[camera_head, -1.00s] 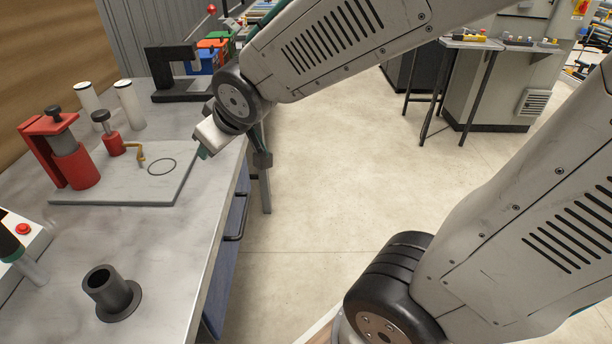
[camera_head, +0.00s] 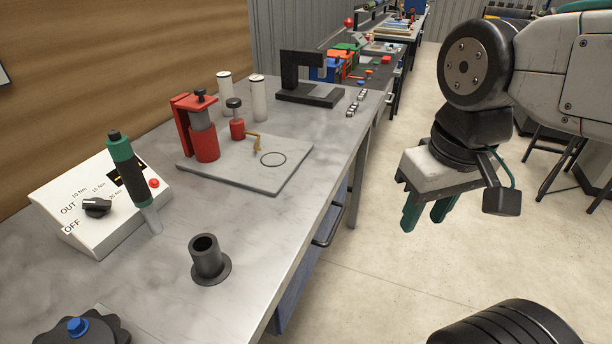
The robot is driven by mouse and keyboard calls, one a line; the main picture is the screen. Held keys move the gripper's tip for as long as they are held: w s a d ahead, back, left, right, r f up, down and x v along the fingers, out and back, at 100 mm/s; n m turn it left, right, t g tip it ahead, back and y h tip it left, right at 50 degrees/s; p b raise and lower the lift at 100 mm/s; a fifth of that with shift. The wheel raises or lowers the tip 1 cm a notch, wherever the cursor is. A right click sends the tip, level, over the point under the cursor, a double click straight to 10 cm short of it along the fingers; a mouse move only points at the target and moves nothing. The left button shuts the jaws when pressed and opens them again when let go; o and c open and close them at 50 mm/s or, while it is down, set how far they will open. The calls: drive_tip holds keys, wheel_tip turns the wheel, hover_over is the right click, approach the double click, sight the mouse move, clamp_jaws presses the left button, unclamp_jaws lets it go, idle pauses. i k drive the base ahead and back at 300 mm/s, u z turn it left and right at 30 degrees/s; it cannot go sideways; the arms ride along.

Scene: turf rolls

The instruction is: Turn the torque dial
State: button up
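The torque dial (camera_head: 97,207) is a small black knob on the sloped face of a white control box (camera_head: 92,238) at the left of the bench. Labels around it read OFF, OUT and Nm values; its exact pointer setting is hard to tell. A green and black driver (camera_head: 128,172) stands slightly tilted in front of the box and hides part of its right side. My gripper (camera_head: 425,220) has two green fingers pointing down with a gap between them. It is open and empty, to the right of the bench over the floor, well away from the dial.
A red button (camera_head: 154,183) sits on the box's right. A dark flanged cup (camera_head: 208,260) stands near the bench edge, and a dark knob with a blue top (camera_head: 78,326) is at the front. A plate (camera_head: 245,178) holds red clamps behind. Bare bench (camera_head: 130,285) lies between.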

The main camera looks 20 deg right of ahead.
sight(97, 208)
drive_tip(key=u, duration=0.1)
drive_tip(key=k, duration=0.35)
drive_tip(key=u, duration=1)
drive_tip(key=i, duration=0.5)
drive_tip(key=z, duration=0.05)
